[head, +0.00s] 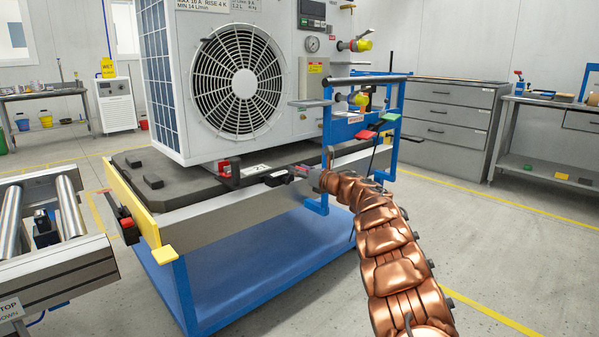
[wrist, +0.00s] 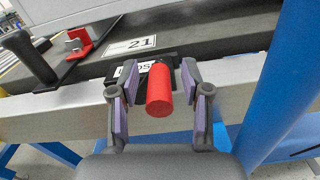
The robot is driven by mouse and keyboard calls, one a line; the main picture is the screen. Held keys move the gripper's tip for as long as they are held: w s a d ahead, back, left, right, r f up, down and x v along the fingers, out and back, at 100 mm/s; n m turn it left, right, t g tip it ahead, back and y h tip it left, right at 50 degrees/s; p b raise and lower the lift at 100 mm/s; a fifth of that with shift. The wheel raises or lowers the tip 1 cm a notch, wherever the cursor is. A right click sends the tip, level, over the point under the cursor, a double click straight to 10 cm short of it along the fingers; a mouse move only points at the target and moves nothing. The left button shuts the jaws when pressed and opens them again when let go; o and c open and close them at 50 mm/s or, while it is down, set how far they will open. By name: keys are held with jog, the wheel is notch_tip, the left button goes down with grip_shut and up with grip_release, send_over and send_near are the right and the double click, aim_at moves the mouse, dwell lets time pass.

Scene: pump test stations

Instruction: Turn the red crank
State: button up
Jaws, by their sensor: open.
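The red crank's cylindrical handle (wrist: 159,92) points toward me in the middle of the wrist view. Behind it is a black block with a partly hidden white label (wrist: 135,70), on the bench's side edge. My gripper (wrist: 157,76) is open, with one purple-padded finger on each side of the red handle. I cannot tell whether either pad touches it. In the head view my gripper (head: 296,172) is at the bench's long side, below the fan unit, and the red handle cannot be made out there.
A red clamp with a black lever (wrist: 78,42) sits left of the crank; it also shows in the head view (head: 228,170). A blue post (wrist: 285,90) stands close on the right. The fan unit (head: 180,80) stands on the bench. A roller conveyor (head: 70,205) is at left.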

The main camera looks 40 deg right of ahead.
grip_shut()
jog(key=shift+a, duration=0.1)
dwell(0.3)
